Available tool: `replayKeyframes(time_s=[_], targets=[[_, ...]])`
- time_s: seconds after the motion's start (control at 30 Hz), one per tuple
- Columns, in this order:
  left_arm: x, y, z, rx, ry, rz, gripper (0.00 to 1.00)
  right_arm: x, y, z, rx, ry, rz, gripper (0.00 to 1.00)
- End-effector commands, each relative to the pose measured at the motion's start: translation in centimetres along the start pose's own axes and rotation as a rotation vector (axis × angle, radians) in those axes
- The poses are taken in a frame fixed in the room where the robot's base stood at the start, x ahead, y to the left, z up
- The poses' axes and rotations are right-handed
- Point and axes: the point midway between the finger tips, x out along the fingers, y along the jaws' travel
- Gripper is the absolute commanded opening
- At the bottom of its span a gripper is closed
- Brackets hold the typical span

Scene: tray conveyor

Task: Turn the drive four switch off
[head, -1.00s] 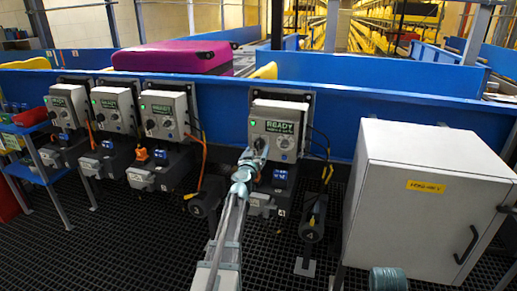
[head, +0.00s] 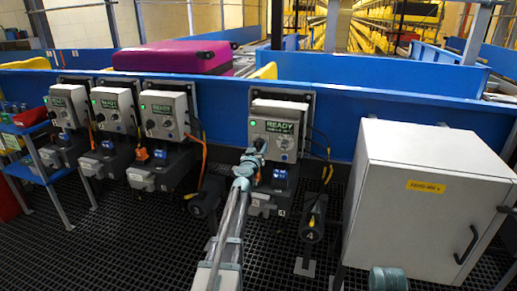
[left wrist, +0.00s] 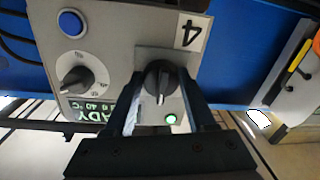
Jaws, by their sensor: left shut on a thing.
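The drive four box (head: 287,122) is grey, with a lit READY display (head: 281,127) and a lit green lamp (head: 253,123). Its black switch (left wrist: 160,78) sits on a grey plate marked 4, and its white pointer mark points toward the green lamp (left wrist: 171,118) in the left wrist view. My left gripper (head: 251,156) reaches the box's lower left in the head view. In the left wrist view its fingers (left wrist: 163,92) are on either side of the switch, shut on it.
A second dial (left wrist: 75,80) and a blue button (left wrist: 71,22) are beside the switch. Three similar drive boxes (head: 165,115) stand to the left. A grey cabinet (head: 425,200) stands to the right. Cables (head: 327,160) hang beside the drive four box.

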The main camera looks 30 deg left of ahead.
Motion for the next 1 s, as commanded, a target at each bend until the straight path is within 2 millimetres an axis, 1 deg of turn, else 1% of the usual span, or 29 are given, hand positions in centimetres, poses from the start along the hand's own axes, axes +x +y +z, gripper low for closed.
replayKeyframes(time_s=[0.17, 0.37, 0.57, 1.0], targets=[[0.0, 0.0, 0.0, -0.016, -0.001, -0.001, 0.0, -0.1, 0.0, 0.0, 0.0, 0.0, 0.0, 0.5], [0.0, 0.0, -0.1, -0.101, -0.008, -0.002, 0.0, -0.3, 0.0, 0.0, 0.0, 0.0, 0.0, 0.5], [-0.1, 0.1, -0.2, -0.264, -0.019, -0.004, 0.0, -0.6, 0.1, 0.0, 0.0, 0.0, 0.0, 0.5], [-0.1, 0.2, -0.3, -0.68, -0.049, -0.011, 0.0, -1.4, 0.1, 0.1, 0.0, 0.0, 0.0, 0.5]])
